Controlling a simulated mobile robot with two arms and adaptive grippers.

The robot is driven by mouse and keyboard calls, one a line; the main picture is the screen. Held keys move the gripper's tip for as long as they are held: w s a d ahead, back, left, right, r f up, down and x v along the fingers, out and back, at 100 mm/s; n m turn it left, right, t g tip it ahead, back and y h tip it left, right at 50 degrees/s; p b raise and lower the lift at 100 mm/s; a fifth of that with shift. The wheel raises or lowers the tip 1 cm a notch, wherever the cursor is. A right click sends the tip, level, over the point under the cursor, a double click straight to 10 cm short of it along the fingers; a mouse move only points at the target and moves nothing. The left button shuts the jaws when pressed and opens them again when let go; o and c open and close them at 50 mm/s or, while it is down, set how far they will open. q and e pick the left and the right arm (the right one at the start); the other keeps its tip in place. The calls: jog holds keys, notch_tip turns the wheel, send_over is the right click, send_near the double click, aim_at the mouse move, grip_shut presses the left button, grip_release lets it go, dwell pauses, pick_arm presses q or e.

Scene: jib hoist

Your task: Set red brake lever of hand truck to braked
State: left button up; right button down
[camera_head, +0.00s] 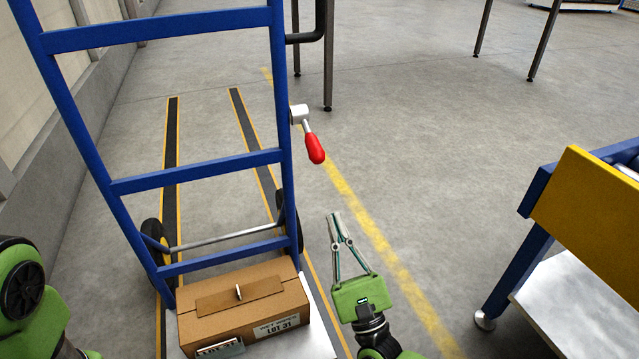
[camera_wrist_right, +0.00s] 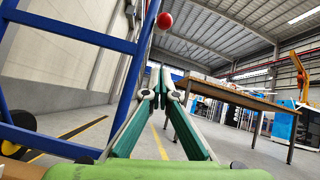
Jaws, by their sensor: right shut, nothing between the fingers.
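The red brake lever (camera_head: 315,148) sticks out from a light grey bracket on the right upright of the blue hand truck (camera_head: 200,181). It slants down to the right. In the right wrist view the lever's red end (camera_wrist_right: 165,21) shows above the fingertips. My right gripper (camera_head: 335,214) is shut and empty, below the lever and right of the truck's frame, apart from both. It also shows in the right wrist view (camera_wrist_right: 161,82). Part of my left arm shows at the left edge; my left gripper is out of view.
A cardboard box (camera_head: 245,305) marked LOT 31 sits on the truck's toe plate. A blue frame with a yellow panel (camera_head: 590,210) stands at the right. A table (camera_wrist_right: 230,93) stands beyond the truck. Floor between truck and blue frame is clear.

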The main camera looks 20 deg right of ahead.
aim_at(306, 134)
jog(key=w+a+r+b, duration=0.1)
jog(key=w+r+b, duration=0.2)
jog(key=w+r, duration=0.3)
jog(key=shift+w+r+m+b, duration=0.2)
jog(key=shift+r+m+b, duration=0.15)
jog(key=shift+r, duration=1.25)
jog(key=shift+a, duration=0.1)
